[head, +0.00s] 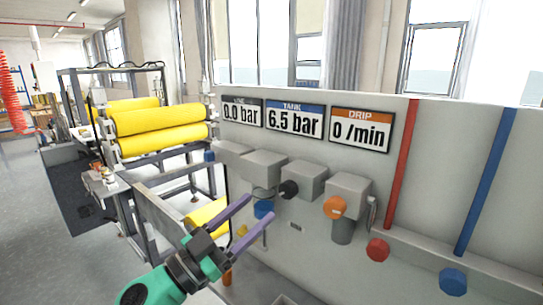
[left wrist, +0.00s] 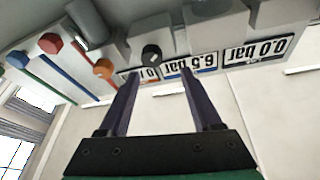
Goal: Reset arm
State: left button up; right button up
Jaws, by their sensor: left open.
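My left gripper (head: 246,222) reaches in from the bottom of the head view, with a green wrist and two purple fingers. The fingers are spread with nothing between them. They are in front of the grey panel (head: 460,180), below and left of the black knob (head: 289,189). In the left wrist view the open fingers (left wrist: 158,84) point toward the panel, which appears upside down. My right gripper is not in either view.
The panel carries an orange knob (head: 334,207), a blue knob (head: 264,209), a red knob (head: 377,249) and another blue knob (head: 453,281). Displays read 0.0 bar, 6.5 bar (head: 295,119) and 0 /min. A machine with yellow rollers (head: 160,125) stands left.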

pick_arm(q)
jog(key=w+a+f+n+t+y, duration=0.4)
jog(key=a+f+n+y, duration=0.5)
jog(key=a+n+y, duration=0.3)
jog(key=s+a+f+g+y, duration=0.2)
jog(key=a+f+g+y, duration=0.1)
jog(key=f, duration=0.3)
jog(key=s+a+f+g+y, duration=0.2)
jog(key=s+a+f+g, duration=0.15)
jog(key=f, duration=0.25)
jog(key=s+f+m+g+h, duration=0.1)
jog(key=s+f+m+g, duration=0.1)
jog(key=s+f+g, duration=1.1)
jog(key=s+f+t, duration=0.1)
jog(key=s+f, duration=0.3)
jog(key=f, duration=1)
jog(key=s+f+t, duration=0.2)
jog(key=s+f, duration=0.1)
jog(key=f, duration=1.1)
jog(key=s+a+f, duration=0.1)
jog(key=s+f, duration=0.5)
jog(key=s, duration=0.2)
jog(key=s+a+f+g, duration=0.1)
jog(key=s+a+f, duration=0.1)
jog(key=s+f, duration=0.4)
jog(key=shift+s+a, duration=0.3)
jog(key=shift+s, duration=0.6)
